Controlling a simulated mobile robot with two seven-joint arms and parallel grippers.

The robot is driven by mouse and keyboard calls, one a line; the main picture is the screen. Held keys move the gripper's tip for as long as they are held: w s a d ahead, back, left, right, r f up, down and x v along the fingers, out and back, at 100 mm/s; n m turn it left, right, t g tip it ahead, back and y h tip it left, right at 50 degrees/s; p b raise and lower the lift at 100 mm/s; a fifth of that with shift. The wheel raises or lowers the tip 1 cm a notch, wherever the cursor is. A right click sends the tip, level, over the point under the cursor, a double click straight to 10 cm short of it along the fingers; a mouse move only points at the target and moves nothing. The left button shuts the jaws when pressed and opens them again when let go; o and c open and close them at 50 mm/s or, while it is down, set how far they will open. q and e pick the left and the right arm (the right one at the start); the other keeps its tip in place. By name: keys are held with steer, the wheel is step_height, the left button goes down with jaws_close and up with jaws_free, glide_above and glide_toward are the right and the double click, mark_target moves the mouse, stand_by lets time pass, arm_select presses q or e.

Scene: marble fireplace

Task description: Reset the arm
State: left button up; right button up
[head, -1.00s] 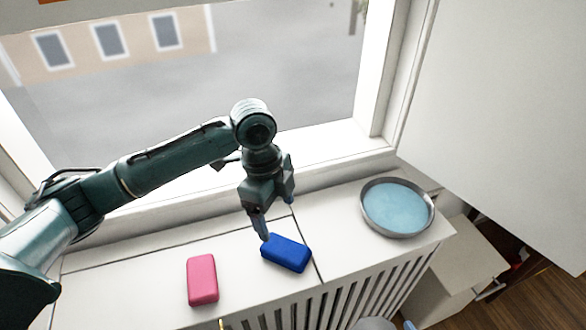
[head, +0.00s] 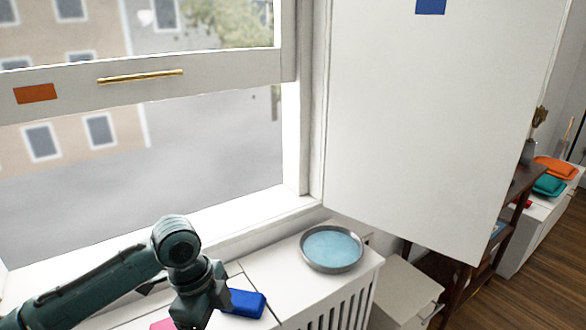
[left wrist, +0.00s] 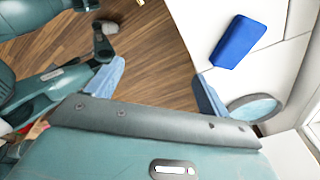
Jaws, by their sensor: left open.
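My left gripper (head: 195,305) is low in the head view, its arm coming in from the left. Its fingertips are hidden there. In the left wrist view its two pale blue fingers (left wrist: 158,88) are wide apart with nothing between them. A blue block (head: 245,303) lies on the white sill just right of the gripper in the head view, partly hidden by it. The block (left wrist: 238,42) lies apart from the fingers in the wrist view.
A round grey-rimmed dish with a light blue inside (head: 332,250) stands on the sill to the right. A pink block (head: 163,324) is cut off at the bottom edge. A white panel (head: 425,130) stands right of the window. Wooden floor (head: 545,265) lies at far right.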

arm_select(q)
steer(key=s+d+f+n+t+h+p, duration=0.3)
steer(key=d+f+n+t+h, duration=0.2)
steer(key=d+f+n, duration=0.3)
steer(key=s+a+f+n+t+y+p, duration=0.2)
steer(key=s+a+n+t+y+p, duration=0.1)
steer(key=s+a+n+t, duration=0.3)
steer(key=s+a+n, duration=0.2)
steer(key=s+n, duration=0.1)
steer(key=shift+s+a+y, duration=0.35)
steer(key=shift+s+y, duration=0.05)
arm_select(e)
steer(key=shift+d+r+g+h, duration=0.4)
steer(key=shift+d+r+h, duration=0.2)
steer(key=shift+d+r, duration=0.3)
steer(key=shift+w+a+r, duration=0.1)
steer(key=shift+w+r, duration=0.05)
steer(key=shift+r, duration=0.05)
